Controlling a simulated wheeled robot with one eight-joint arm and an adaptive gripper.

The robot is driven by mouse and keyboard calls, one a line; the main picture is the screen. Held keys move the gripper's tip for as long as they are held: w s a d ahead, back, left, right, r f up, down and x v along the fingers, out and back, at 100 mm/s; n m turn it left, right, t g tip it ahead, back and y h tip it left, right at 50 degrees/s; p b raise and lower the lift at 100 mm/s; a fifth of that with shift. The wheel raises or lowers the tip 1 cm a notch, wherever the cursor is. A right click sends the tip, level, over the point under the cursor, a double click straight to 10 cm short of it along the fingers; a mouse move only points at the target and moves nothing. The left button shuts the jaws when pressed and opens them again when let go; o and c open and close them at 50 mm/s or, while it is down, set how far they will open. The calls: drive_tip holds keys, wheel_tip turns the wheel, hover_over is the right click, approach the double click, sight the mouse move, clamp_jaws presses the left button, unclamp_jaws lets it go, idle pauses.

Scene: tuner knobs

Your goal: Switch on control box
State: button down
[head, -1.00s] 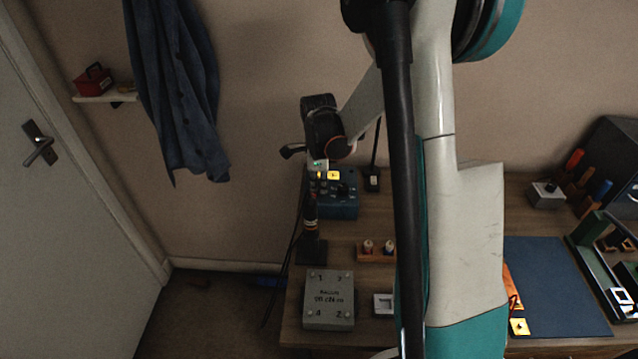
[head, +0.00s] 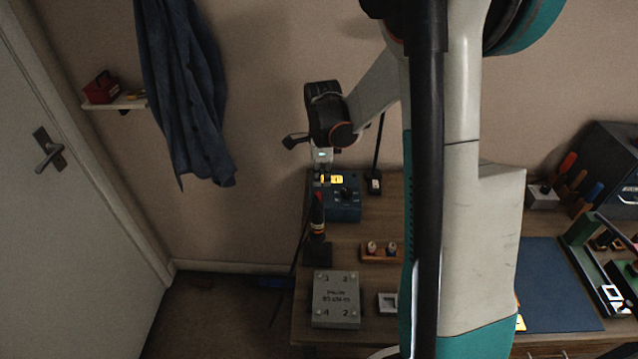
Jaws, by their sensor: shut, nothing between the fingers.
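A blue box with dark knobs on its face, likely the control box (head: 346,211), stands at the back left of the wooden bench. A bright yellow patch (head: 337,180) shows at its top edge. My gripper (head: 322,182) points down in front of or over the box's left part, with a small pale green light above its fingers. Its fingers look closed and hold nothing. They are small and dark here, and I cannot tell whether they touch the box. The gripper covers part of the box's left side, so any switch there is hidden.
A black stand with a red-tipped tool (head: 317,228) is close below my gripper. A grey numbered block (head: 335,312), a small rack with two knobs (head: 380,256) and a black upright stand (head: 374,184) are nearby. A blue mat (head: 560,290) lies right.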

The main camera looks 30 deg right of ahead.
wheel_tip(320, 180, up, 7)
drive_tip(key=p, duration=0.2)
hover_over(318, 196)
drive_tip(key=s, duration=0.3)
drive_tip(key=shift+a+r, duration=0.1)
drive_tip(key=shift+w+d+r+t+b, duration=0.25)
drive_tip(key=shift+w+t+b, duration=0.1)
drive_tip(key=shift+w+t, duration=0.2)
drive_tip(key=f+b, duration=0.1)
drive_tip(key=f, duration=0.3)
drive_tip(key=w+f+b, duration=0.1)
drive_tip(key=f+b, duration=0.1)
drive_tip(key=f, duration=0.3)
drive_tip(key=d+f+b, duration=0.1)
drive_tip(key=f+b, duration=0.1)
drive_tip(key=f, duration=0.3)
drive_tip(key=shift+w, duration=0.3)
